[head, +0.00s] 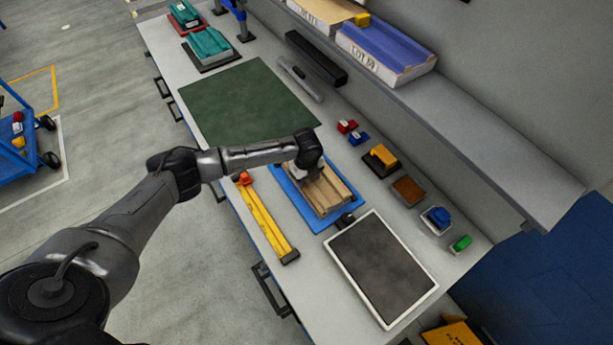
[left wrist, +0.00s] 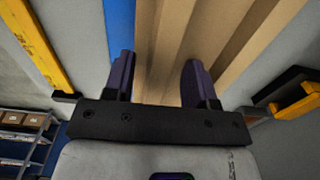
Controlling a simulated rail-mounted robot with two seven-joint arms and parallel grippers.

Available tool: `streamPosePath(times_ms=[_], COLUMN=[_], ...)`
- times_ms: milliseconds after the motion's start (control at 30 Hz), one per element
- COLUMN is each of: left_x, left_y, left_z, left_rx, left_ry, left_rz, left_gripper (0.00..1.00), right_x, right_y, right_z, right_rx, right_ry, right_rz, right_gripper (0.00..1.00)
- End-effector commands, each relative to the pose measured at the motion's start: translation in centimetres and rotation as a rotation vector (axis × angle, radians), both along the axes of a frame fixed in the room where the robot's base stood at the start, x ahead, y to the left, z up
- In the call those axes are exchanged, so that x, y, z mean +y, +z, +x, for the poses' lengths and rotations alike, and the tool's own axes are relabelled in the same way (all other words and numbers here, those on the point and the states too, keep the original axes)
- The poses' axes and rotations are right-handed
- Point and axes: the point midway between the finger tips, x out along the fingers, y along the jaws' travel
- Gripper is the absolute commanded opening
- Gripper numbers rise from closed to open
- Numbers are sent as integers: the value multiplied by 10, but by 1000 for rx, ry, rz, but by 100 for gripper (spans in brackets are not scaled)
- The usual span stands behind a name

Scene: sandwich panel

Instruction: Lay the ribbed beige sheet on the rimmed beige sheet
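A beige piece with long raised ribs (head: 338,191) lies over a blue board (head: 292,193) on the bench. I cannot tell the ribbed sheet and the rimmed sheet apart as two pieces here. My left gripper (head: 314,170) reaches down over the back left part of the beige piece and hides that part. In the left wrist view its two dark fingers (left wrist: 159,80) stand apart, with beige ribs (left wrist: 215,45) behind and between them. I see nothing clearly clamped; whether the fingers touch the beige is hidden. My right gripper is not in view.
A yellow bar (head: 263,218) lies left of the blue board. A white-rimmed dark panel (head: 435,285) lies to the right. A dark green mat (head: 245,100) lies behind. Several small coloured parts line the wall side, under an overhanging shelf (head: 480,130).

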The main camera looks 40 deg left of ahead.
Motion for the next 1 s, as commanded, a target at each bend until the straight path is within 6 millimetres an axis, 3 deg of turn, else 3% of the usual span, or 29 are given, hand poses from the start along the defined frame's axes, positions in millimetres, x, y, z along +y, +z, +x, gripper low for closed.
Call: streamPosePath(times_ms=[333,800,1000], left_x=[1,1,0], left_y=[10,91,113], left_z=[1,1,0], left_rx=[-1,-2,-1], left_ry=[1,0,1], left_rz=[0,0,0], left_gripper=[51,51,51], right_x=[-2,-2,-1], right_y=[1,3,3], right_z=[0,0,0], right_rx=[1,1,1], right_ry=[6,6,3], right_rz=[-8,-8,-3], right_gripper=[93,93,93])
